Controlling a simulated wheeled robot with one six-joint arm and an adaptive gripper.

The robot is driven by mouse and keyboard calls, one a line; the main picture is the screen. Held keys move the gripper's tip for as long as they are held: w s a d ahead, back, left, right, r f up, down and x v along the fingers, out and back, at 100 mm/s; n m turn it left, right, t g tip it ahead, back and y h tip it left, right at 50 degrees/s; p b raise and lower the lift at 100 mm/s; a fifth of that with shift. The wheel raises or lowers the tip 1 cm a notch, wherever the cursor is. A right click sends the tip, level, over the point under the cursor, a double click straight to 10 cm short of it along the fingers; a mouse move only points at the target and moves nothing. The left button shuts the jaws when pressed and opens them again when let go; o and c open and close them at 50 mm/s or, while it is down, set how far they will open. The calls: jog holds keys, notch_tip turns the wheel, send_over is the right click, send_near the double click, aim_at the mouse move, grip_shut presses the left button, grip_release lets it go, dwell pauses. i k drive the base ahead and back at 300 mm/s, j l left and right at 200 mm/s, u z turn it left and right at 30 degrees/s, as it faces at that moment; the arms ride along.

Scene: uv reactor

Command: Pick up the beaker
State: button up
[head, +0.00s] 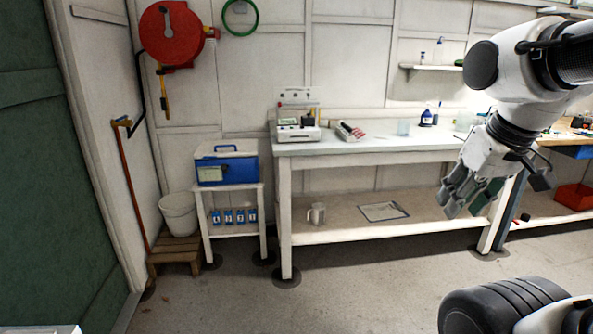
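A small clear, pale vessel that looks like the beaker (403,128) stands upright on the white workbench (360,147), left of a dark blue bottle (426,118). It is small in the head view, so its markings cannot be told. My gripper (472,203) hangs at the right, in front of the bench in the picture, with its fingers pointing down. The fingers look spread, and nothing shows between them. The gripper is apart from the beaker, lower and to its right in the picture.
A white instrument (298,130) and a small red-and-grey device (350,131) stand left of the beaker. A grey jug (317,214) and a clipboard (383,211) are on the lower shelf. A blue box (226,168) tops a side stand. The floor in front is clear.

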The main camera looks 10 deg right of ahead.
aim_at(403, 125)
jog(key=i+z, duration=0.45)
jog(key=i, duration=0.3)
jog(key=i+j+z, duration=0.15)
jog(key=i+z, duration=0.3)
jog(key=i, duration=0.35)
jog(key=i+l, duration=0.1)
jog(key=i, duration=0.95)
jog(key=i+l+u, duration=0.1)
jog(key=i+u, duration=0.15)
jog(key=i+l+u, duration=0.25)
jog(key=i, duration=0.25)
